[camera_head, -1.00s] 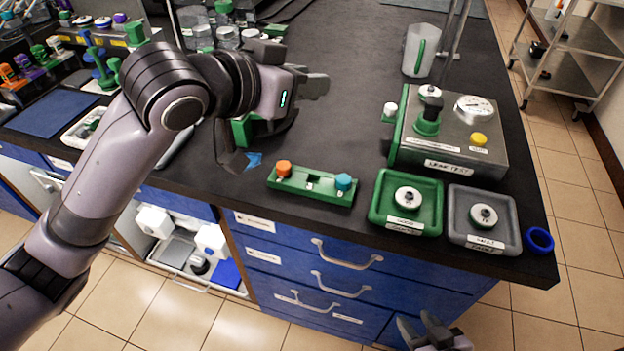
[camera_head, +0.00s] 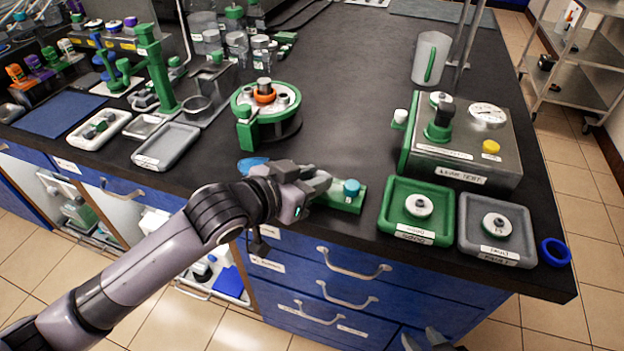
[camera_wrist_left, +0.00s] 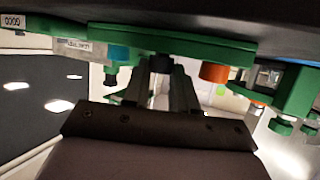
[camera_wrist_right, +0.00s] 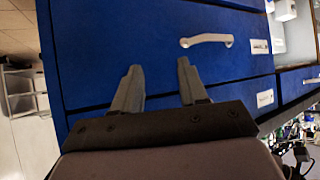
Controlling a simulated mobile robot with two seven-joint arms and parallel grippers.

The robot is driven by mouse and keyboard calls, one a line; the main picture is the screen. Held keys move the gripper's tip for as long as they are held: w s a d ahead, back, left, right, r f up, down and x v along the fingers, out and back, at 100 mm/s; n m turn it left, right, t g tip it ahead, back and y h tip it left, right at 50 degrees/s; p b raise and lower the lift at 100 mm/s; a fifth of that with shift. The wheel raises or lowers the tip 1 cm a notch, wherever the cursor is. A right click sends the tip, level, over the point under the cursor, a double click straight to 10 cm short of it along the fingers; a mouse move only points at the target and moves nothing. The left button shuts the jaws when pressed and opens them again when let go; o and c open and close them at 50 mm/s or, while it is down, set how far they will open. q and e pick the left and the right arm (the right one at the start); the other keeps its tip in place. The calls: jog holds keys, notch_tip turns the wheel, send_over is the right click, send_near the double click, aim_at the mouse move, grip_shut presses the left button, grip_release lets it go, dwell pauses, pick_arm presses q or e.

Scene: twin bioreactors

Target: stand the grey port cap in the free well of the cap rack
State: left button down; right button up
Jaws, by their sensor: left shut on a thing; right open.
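The green cap rack (camera_head: 336,203) lies near the front edge of the bench. Its blue cap (camera_head: 351,187) shows at the right end. My left gripper (camera_head: 318,184) is over the rack's middle and hides its left part in the head view. In the left wrist view, the gripper (camera_wrist_left: 162,75) is shut on the dark grey port cap (camera_wrist_left: 162,63), between the blue cap and the orange cap (camera_wrist_left: 214,72). The grey cap is close against the rack; I cannot tell whether it is seated. My right gripper (camera_wrist_right: 159,72) is open and empty before the blue drawers.
A green tray (camera_head: 386,222) and a grey tray (camera_head: 468,240) stand right of the rack, with a blue ring (camera_head: 555,252) beyond. The tester box (camera_head: 480,160) stands behind them. A round green-edged carousel (camera_head: 284,127) stands behind the left gripper. Bench between carousel and tester is clear.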

pick_arm(q)
jog(key=shift+f, duration=0.15)
jog(key=c, duration=1.2)
grip_release()
jog(key=shift+o, duration=0.2)
jog(key=v, duration=1.2)
jog(key=a+f+n+t+y, duration=0.2)
jog(key=a+f+n, duration=0.2)
jog(key=f, duration=0.8)
jog(key=s+a+f+n+g+y, duration=0.1)
jog(key=s+a+f+y, duration=0.3)
jog(key=s+a+f, duration=0.4)
jog(key=s+f, duration=0.3)
jog(key=f, duration=0.3)
jog(key=shift+s+f+n+g+y+p, duration=0.15)
jog(key=shift+f+n+g+y+p, duration=0.15)
jog(key=shift+f+n+g+p, duration=0.1)
